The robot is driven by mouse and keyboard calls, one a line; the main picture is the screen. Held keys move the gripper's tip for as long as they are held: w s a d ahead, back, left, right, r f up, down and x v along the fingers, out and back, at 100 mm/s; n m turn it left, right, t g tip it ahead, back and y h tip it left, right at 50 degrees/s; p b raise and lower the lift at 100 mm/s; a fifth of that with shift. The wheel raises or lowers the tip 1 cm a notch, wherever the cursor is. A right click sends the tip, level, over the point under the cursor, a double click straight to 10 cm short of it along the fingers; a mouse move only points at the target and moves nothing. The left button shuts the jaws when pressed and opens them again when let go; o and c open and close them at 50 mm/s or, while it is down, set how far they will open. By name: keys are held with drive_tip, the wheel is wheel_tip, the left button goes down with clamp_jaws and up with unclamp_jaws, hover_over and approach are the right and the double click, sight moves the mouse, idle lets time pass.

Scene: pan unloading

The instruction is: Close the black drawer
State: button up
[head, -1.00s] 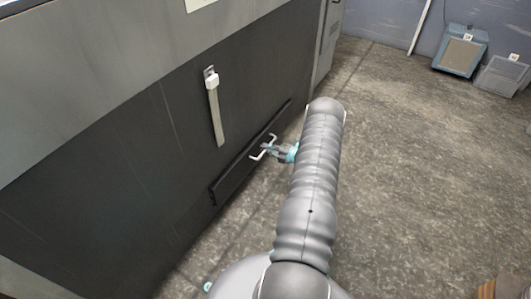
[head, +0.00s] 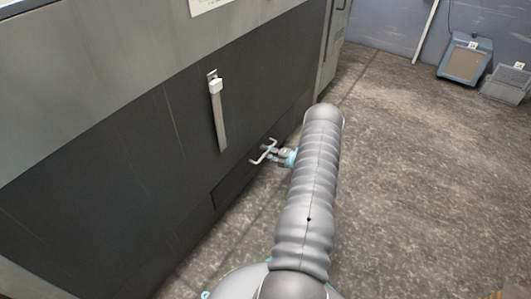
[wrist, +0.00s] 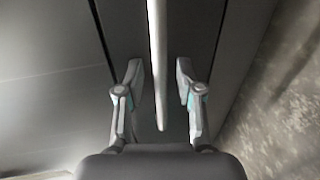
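The black drawer (head: 228,187) is low in the dark front of a large grey cabinet. In the head view its front looks about level with the panel around it. Its pale bar handle (head: 263,151) sticks out near my gripper (head: 277,154). In the wrist view the handle (wrist: 158,60) runs between my two fingers, and my gripper (wrist: 159,85) is open around it. A gap shows on both sides of the bar, so the fingers do not appear to grip it. My arm hides the drawer's right end in the head view.
The cabinet (head: 110,150) fills the left side, with a light strap-like handle (head: 218,115) above the drawer. Bare concrete floor (head: 410,170) lies open to the right. A blue-framed box (head: 465,60) and a grey box (head: 507,83) stand by the far wall.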

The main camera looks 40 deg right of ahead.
drive_tip(key=v, duration=1.1)
drive_tip(key=shift+s, duration=0.25)
